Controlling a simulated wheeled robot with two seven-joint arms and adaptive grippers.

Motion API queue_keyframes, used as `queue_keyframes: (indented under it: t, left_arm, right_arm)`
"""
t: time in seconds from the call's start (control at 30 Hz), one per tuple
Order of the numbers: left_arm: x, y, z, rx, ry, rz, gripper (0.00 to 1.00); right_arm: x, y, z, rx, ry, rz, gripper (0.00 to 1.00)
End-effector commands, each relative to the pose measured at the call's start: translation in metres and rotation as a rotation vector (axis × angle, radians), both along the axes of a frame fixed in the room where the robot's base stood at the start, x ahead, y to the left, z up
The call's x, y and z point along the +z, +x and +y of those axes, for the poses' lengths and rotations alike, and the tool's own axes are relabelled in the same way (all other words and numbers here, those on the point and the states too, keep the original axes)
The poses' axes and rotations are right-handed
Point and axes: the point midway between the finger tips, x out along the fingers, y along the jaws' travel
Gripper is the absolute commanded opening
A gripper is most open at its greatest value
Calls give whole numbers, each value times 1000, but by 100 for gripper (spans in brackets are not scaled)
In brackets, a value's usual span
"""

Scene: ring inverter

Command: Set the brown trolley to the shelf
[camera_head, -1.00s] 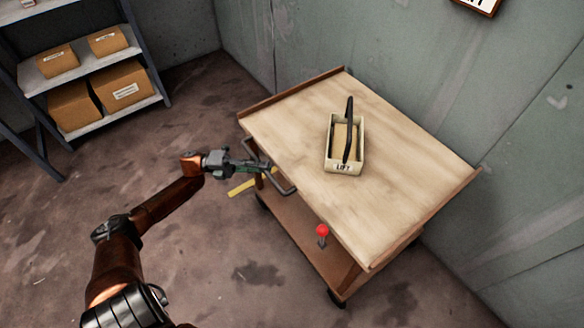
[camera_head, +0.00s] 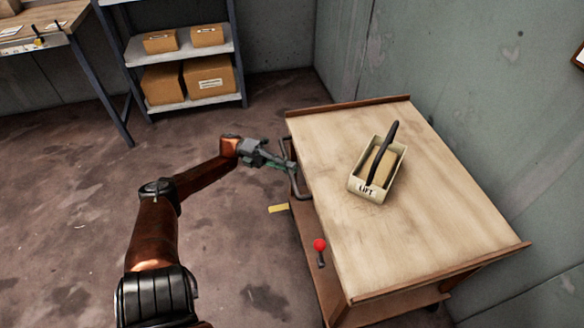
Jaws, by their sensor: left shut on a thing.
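The brown trolley (camera_head: 440,225) has a pale wooden top with brown edges and stands at the right, close to the grey wall. A dark bar handle (camera_head: 300,187) sticks out from its left side. My left gripper (camera_head: 288,163) is shut on this handle. A cream box (camera_head: 360,186) marked LIFT, with a dark handle and a tan block in it, sits on the trolley top. The shelf (camera_head: 196,104), a metal rack with cardboard boxes, stands at the back left, apart from the trolley. My right gripper is not in view.
A red-knobbed lever (camera_head: 319,246) and a yellow piece (camera_head: 279,208) show at the trolley's left side. A workbench (camera_head: 42,27) stands at the far left. The stained floor (camera_head: 90,200) between the trolley and shelf is clear.

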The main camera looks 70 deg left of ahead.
Motion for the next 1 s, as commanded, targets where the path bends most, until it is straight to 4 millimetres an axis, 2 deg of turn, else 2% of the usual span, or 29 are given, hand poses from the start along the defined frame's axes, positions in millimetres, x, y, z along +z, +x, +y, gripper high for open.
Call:
queue_keyframes:
  t: [0.1,0.13,0.4,0.73,1.0]
  left_arm:
    - [3,2,6,22,2,-4,0]
    - [3,2,7,22,1,-4,12]
    - [2,3,4,13,0,-4,29]
    - [1,1,5,8,0,-2,29]
    - [-4,-17,34,13,2,0,29]
  right_arm:
    - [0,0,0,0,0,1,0]
    - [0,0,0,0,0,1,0]
    - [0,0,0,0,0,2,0]
    - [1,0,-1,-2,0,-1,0]
    - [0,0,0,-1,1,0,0]
